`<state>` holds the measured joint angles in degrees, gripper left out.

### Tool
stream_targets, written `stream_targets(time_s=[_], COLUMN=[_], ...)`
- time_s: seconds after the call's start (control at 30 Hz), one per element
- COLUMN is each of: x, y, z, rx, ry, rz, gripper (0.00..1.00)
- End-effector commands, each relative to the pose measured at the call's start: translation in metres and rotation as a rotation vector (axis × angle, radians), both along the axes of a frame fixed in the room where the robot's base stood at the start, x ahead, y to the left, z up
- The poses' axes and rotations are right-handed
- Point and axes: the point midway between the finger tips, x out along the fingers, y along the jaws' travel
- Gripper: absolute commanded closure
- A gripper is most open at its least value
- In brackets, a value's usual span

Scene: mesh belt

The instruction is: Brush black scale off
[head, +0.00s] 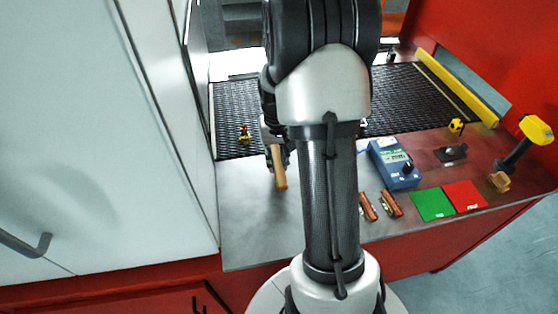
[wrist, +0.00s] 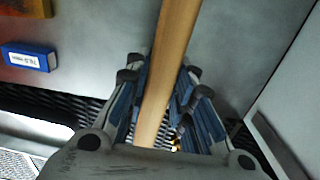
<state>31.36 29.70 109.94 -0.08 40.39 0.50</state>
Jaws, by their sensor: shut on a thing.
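My gripper (head: 277,152) is shut on a wooden handle (head: 279,168) over the near edge of the belt. In the wrist view the handle (wrist: 168,75) runs up between the blue-padded fingers of my gripper (wrist: 160,105); no bristles are visible. The dark mesh belt (head: 232,104) lies behind the steel counter, partly hidden by my arm. A small brassy and red piece (head: 244,133) is on the belt, left of my gripper. I cannot make out black scale on it.
Right of my arm, the counter (head: 250,200) holds a blue meter (head: 393,163), two copper-brown pieces (head: 390,203), a green pad (head: 432,204), a red pad (head: 465,196) and a yellow-black tool (head: 535,130). A white cabinet (head: 100,130) borders the left. Counter space at left is clear.

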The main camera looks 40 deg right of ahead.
Motion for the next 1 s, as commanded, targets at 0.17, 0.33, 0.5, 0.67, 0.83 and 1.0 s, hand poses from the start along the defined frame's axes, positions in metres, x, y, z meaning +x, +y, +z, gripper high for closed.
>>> stream_targets(time_s=[0.17,0.33,0.5,0.67,0.83,1.0], x=[0.003,0.005,0.005,0.005,0.005,0.002], y=[0.002,0.004,0.004,0.004,0.004,0.004], z=[0.02,0.03,0.03,0.03,0.03,0.037], rx=[-0.001,-0.001,-0.001,-0.001,-0.001,-0.002], ry=[-0.002,-0.001,-0.001,-0.001,-0.001,-0.003], rz=[0.003,0.004,0.004,0.004,0.004,0.003], gripper=[1.0,1.0,1.0,1.0,1.0,1.0])
